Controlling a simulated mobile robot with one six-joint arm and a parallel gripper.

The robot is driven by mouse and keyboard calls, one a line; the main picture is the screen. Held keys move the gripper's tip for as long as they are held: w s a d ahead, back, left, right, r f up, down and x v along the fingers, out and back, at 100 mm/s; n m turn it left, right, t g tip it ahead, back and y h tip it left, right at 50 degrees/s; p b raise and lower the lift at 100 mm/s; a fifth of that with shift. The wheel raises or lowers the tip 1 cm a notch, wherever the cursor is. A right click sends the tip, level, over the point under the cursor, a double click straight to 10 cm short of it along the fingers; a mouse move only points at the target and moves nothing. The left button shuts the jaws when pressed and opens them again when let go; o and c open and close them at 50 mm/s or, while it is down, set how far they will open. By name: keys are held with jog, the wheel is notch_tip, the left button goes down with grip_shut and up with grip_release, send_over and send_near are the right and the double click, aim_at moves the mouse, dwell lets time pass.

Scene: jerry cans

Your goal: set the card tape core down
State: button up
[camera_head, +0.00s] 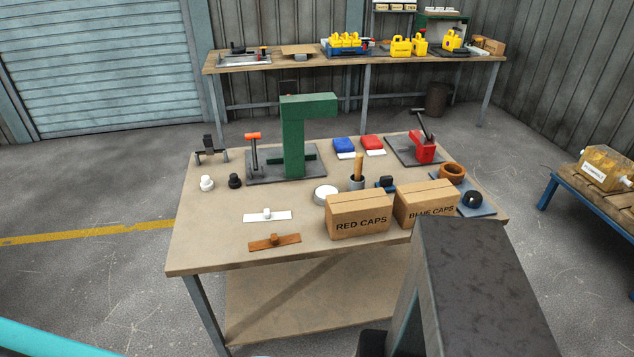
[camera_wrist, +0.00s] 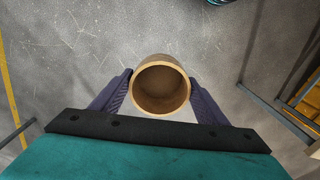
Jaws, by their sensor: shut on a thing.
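The card tape core (camera_wrist: 161,106) is a short brown tube with a pale rim. In the wrist view I look into its open end. My gripper (camera_wrist: 160,80) is shut on it, with one dark finger on each side of its outer wall. Bare concrete floor shows behind and around the core in that view. In the head view my arm fills the lower right front, and neither the held core nor the fingertips can be made out there.
The workbench (camera_head: 215,240) carries a green press (camera_head: 293,140), a red caps box (camera_head: 359,216), a blue caps box (camera_head: 425,203) and a brown ring (camera_head: 452,172). Its front left top is fairly clear. A blue-framed stand (camera_head: 580,190) is at right.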

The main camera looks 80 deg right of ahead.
jog(key=s+d+f+m+b, duration=0.1)
jog(key=s+d, duration=0.3)
jog(key=d, duration=0.7)
jog(key=s+d+f+m, duration=0.15)
jog(key=s+d, duration=0.25)
jog(key=d, duration=0.6)
jog(key=s+d+f+m+b, duration=0.15)
jog(key=s+d, duration=0.25)
jog(key=d, duration=0.7)
jog(key=s+d+f+m, duration=0.1)
jog(key=s+d, duration=0.5)
jog(key=s, duration=0.3)
jog(key=s+d+f, duration=0.2)
jog(key=s+d, duration=0.5)
jog(key=s, duration=0.3)
jog(key=s+d+f+m+b, duration=0.1)
jog(key=s+d, duration=0.5)
jog(key=s, duration=0.3)
jog(key=shift+s+d+f+m, duration=0.25)
jog(key=shift+d+m, duration=0.05)
jog(key=shift+w, duration=0.15)
jog(key=p, duration=0.4)
send_over(206, 236)
jog(key=shift+d+f, duration=0.1)
jog(key=shift+f, duration=0.6)
jog(key=shift+f, duration=0.1)
